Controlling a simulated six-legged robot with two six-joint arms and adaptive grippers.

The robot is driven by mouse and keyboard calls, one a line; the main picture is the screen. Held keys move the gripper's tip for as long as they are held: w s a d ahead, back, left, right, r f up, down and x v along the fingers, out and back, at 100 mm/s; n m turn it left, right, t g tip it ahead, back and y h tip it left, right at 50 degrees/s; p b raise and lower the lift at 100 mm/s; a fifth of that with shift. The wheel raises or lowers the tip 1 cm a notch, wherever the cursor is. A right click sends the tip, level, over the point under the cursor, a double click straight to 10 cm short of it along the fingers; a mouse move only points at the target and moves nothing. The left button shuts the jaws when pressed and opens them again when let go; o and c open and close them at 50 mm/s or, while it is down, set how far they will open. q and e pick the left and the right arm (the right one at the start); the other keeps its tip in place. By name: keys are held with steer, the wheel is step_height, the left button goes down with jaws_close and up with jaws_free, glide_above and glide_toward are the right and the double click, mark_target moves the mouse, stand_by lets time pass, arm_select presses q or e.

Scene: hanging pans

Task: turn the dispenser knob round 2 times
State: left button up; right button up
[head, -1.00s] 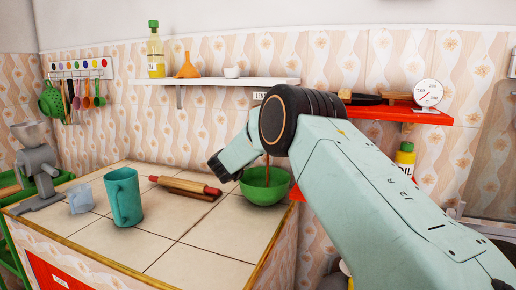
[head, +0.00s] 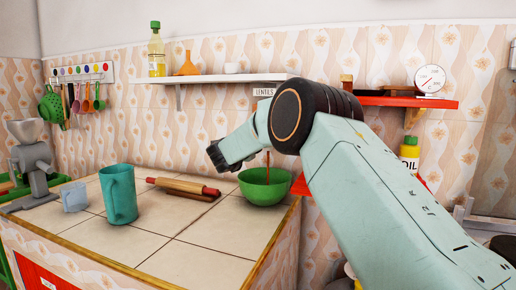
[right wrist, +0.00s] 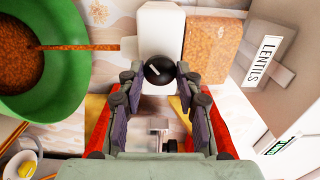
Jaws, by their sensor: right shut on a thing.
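In the right wrist view, the dispenser knob (right wrist: 159,70) is a small round black knob with a white mark, on the white dispenser body (right wrist: 160,25). My right gripper (right wrist: 160,77) is shut on the knob, with one finger at each side. A thin brown stream of lentils (right wrist: 80,47) runs from the dispenser into the green bowl (right wrist: 66,98), which holds a brown heap (right wrist: 35,45). In the head view the green bowl (head: 264,188) stands on the tiled counter, while my right arm covers the knob and most of the dispenser. My left gripper is not in view.
A LENTILS label (head: 264,91) hangs under the white shelf (head: 220,79). A rolling pin (head: 182,187), a teal pitcher (head: 119,194) and a grey grinder (head: 33,160) stand or lie on the counter (head: 215,235). A red shelf (head: 405,101) is at right.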

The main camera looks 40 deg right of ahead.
steer(key=shift+f+m+b, duration=0.2)
steer(key=shift+m+b, duration=2.5)
steer(key=shift+m, duration=0.35)
steer(key=shift+f+m+b, duration=0.15)
steer(key=shift+m+b, duration=2.5)
steer(key=shift+m, duration=0.4)
steer(key=o, duration=1.2)
steer(key=shift+r, duration=0.15)
steer(key=shift+c, duration=0.2)
steer(key=shift+r, duration=0.1)
steer(key=v, duration=1.2)
